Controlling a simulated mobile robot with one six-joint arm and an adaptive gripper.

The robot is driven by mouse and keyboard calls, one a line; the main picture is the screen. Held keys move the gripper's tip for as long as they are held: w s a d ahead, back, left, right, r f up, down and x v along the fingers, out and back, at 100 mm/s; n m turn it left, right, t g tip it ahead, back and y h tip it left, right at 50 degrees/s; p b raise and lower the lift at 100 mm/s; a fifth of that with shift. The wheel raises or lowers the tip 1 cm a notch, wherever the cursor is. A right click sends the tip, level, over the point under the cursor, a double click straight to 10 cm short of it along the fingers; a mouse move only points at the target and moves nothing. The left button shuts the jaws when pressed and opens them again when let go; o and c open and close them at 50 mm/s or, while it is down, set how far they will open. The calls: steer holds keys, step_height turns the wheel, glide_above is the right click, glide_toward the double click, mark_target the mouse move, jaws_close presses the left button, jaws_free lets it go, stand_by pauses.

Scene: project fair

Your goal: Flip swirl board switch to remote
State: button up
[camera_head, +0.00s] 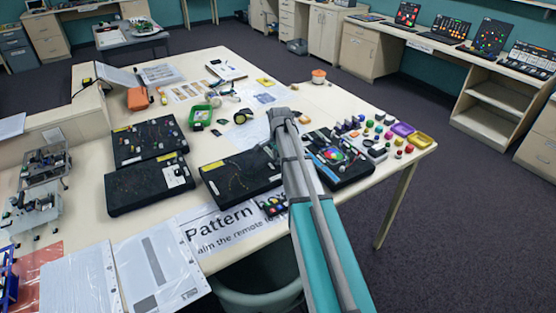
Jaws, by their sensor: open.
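Several black boards lie on the pale table. The board just right of my arm carries a round multicoloured patch (333,154) and looks like the swirl board (352,173); my arm covers its left side. Its switch and the switch's setting are too small to make out. My arm reaches up from the bottom of the picture. My gripper (270,150) seems to be the small dark part at the arm's far end, over the back right of the middle board (238,180). It is open, with nothing seen in it, and left of the swirl board.
Two more black boards (148,140) lie to the left. A printed "Pattern" sheet (225,228) lies at the table's front edge. Coloured knobs and yellow and purple trays (425,139) crowd the right corner. An orange-and-white bowl (319,76) stands behind.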

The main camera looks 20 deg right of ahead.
jaws_close()
steer(key=shift+a+h, duration=0.15)
steer(key=shift+h, duration=0.15)
steer(key=shift+s+a+h, duration=0.15)
steer(key=shift+h, duration=0.25)
steer(key=h+b, duration=0.1)
steer(key=h, duration=0.1)
steer(key=shift+s+a+f+t+h+b, duration=0.1)
steer(key=shift+a+f+t+h+b, duration=0.1)
steer(key=shift+a+t+h+b, duration=0.15)
steer(key=h+b, duration=0.2)
steer(key=h, duration=0.1)
steer(key=shift+a+f+t, duration=0.15)
steer(key=shift+a+t, duration=0.1)
steer(key=shift+a, duration=0.15)
steer(key=shift+a+h+b, duration=0.1)
steer(key=shift+h+b, duration=0.65)
steer(key=shift+b, duration=0.2)
